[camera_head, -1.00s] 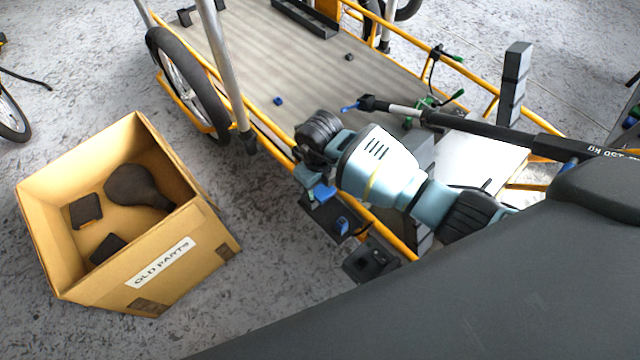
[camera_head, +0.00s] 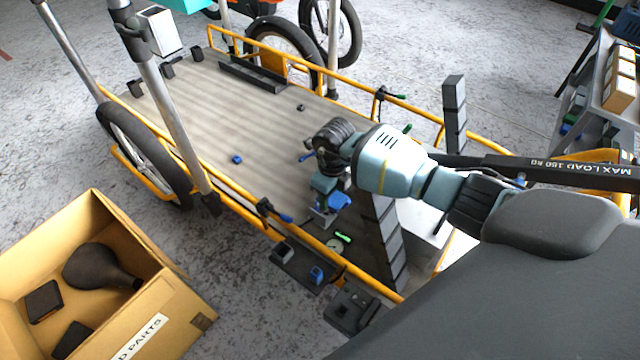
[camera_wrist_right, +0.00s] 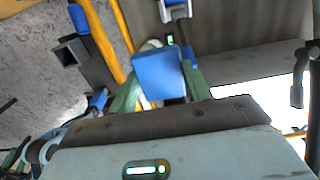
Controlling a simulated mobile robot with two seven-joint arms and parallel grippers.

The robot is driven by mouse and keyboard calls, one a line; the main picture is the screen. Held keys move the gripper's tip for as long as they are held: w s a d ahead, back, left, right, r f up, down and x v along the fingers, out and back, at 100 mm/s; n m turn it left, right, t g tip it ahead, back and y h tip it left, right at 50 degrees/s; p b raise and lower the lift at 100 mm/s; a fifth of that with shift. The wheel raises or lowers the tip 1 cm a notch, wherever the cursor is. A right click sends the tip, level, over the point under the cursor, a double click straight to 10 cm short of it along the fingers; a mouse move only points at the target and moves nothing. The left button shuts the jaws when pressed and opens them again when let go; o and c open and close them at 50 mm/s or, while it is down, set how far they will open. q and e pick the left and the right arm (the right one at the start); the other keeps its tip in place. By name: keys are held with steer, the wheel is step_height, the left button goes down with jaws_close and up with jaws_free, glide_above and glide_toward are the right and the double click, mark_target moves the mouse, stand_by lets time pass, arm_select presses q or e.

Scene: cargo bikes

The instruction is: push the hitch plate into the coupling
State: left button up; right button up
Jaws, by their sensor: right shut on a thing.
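My right gripper (camera_head: 325,208) is over the near edge of the cargo bed. It is shut on a blue block-like piece (camera_wrist_right: 160,75), held between the green fingers in the right wrist view. I cannot tell for sure whether this is the hitch plate or its handle; its lower part is hidden. Just beyond it are a small green mark (camera_head: 342,237) and a pale round part (camera_head: 333,246), beside the yellow rail. Two dark fittings (camera_head: 296,268) (camera_head: 349,308) sit outside the rail, one with a blue lever. I cannot tell which part is the coupling. My left gripper is out of view.
The cargo bed (camera_head: 220,110) is mostly clear, with a small blue piece (camera_head: 237,160) on it. A yellow rail (camera_head: 240,190) and a grey post (camera_head: 165,100) border it. An open cardboard box (camera_head: 185,315) stands at lower left. A dark bar (camera_head: 560,172) crosses at right.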

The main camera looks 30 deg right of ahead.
steer(key=shift+w+d+r, duration=0.1)
steer(key=shift+d, duration=0.3)
steer(key=shift+r+p, duration=0.4)
steer(key=shift+r, duration=0.25)
steer(key=shift+r+p, duration=1.05)
steer(key=shift+r, duration=0.35)
steer(key=shift+r+p, duration=0.45)
steer(key=shift+r, duration=0.1)
steer(key=shift+r+p, duration=0.5)
steer(key=shift+r, duration=0.15)
